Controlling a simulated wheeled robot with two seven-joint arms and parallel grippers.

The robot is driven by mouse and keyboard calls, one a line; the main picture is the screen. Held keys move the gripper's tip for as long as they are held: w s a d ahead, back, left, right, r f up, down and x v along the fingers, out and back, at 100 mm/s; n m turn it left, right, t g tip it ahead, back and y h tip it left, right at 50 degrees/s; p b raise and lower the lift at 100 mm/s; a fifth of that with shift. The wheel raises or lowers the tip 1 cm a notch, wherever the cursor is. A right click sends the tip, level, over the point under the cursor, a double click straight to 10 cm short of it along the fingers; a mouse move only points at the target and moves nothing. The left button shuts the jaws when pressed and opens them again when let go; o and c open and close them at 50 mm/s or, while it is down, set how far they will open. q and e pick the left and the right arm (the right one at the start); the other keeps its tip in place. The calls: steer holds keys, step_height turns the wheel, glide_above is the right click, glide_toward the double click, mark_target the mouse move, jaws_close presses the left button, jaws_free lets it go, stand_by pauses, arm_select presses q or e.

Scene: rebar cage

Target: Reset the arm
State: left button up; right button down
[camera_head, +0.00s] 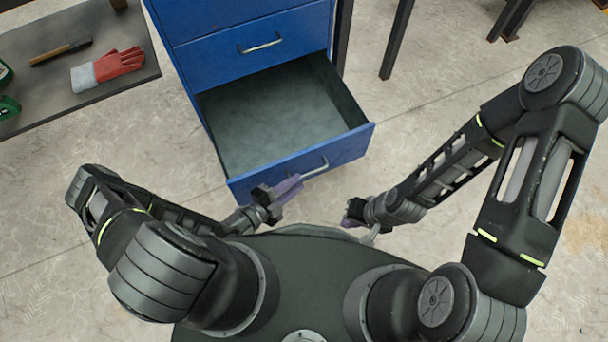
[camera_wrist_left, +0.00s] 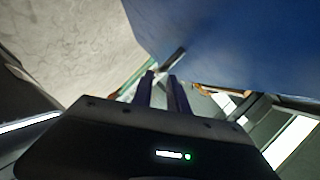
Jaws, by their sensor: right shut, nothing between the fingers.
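My left gripper (camera_head: 288,190), with purple fingers, is at the left end of the handle (camera_head: 315,170) on the pulled-out blue drawer (camera_head: 345,150). In the left wrist view the two fingers (camera_wrist_left: 162,92) stand a little apart, with the metal handle (camera_wrist_left: 173,61) at their tips. Whether they grip it cannot be made out. The blue drawer front (camera_wrist_left: 235,45) fills the upper right there.
The open drawer is empty and juts from the blue cabinet (camera_head: 225,25) towards me. A dark table (camera_head: 110,80) at the upper left bears a red and grey glove (camera_head: 108,68) and a hammer (camera_head: 62,51). Dark legs (camera_head: 397,40) stand behind; the floor at the right is clear.

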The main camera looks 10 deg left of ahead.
arm_select(q)
steer(key=shift+s+a+r, duration=0.15)
steer(key=shift+s+a, duration=0.2)
steer(key=shift+s, duration=0.1)
steer(key=shift+d, duration=0.1)
